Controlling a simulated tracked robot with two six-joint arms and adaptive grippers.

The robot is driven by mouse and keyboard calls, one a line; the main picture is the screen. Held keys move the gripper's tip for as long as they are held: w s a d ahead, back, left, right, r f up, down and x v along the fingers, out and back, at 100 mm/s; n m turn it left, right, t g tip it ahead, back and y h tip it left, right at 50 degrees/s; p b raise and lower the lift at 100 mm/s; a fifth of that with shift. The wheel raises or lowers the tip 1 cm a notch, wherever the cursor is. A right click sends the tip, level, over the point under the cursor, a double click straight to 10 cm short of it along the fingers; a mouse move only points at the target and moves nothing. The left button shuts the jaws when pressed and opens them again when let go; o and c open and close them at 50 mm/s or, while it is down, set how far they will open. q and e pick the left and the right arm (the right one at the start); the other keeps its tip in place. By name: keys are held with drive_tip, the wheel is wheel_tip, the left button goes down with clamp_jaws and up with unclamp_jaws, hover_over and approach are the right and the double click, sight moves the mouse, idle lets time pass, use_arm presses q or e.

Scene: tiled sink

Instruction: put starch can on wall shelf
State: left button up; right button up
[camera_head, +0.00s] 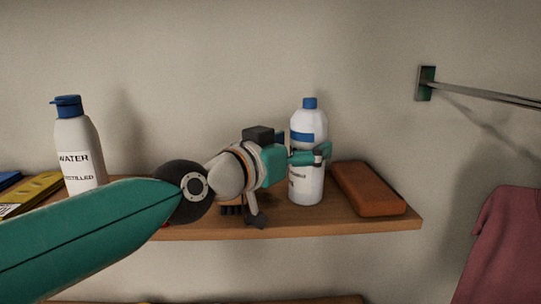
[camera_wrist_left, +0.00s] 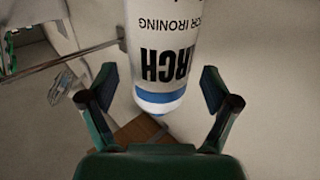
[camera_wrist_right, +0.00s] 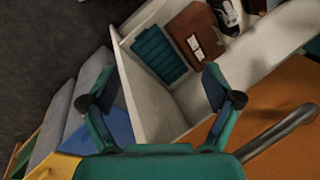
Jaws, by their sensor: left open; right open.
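The starch can (camera_head: 308,178) is white with a blue band and blue cap. It appears upright on the wooden wall shelf (camera_head: 350,226) in the head view. My left gripper (camera_head: 311,156) is at the can, with a finger across its middle. In the left wrist view, the can (camera_wrist_left: 160,45) shows its lettering and lies between the spread fingers of the left gripper (camera_wrist_left: 158,88), with gaps at both sides. The right gripper (camera_wrist_right: 157,88) is open and empty in the right wrist view.
On the shelf, a distilled-water bottle (camera_head: 79,150) stands left and a rust-brown block (camera_head: 367,188) lies right of the can. A metal rail (camera_head: 480,92) and pink cloth (camera_head: 508,245) are at right. A white open container (camera_wrist_right: 145,95) lies beyond my right gripper.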

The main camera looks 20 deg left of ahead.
use_arm(q)
drive_tip(key=v, duration=0.9)
drive_tip(key=shift+s, duration=0.35)
drive_tip(key=shift+a, duration=0.15)
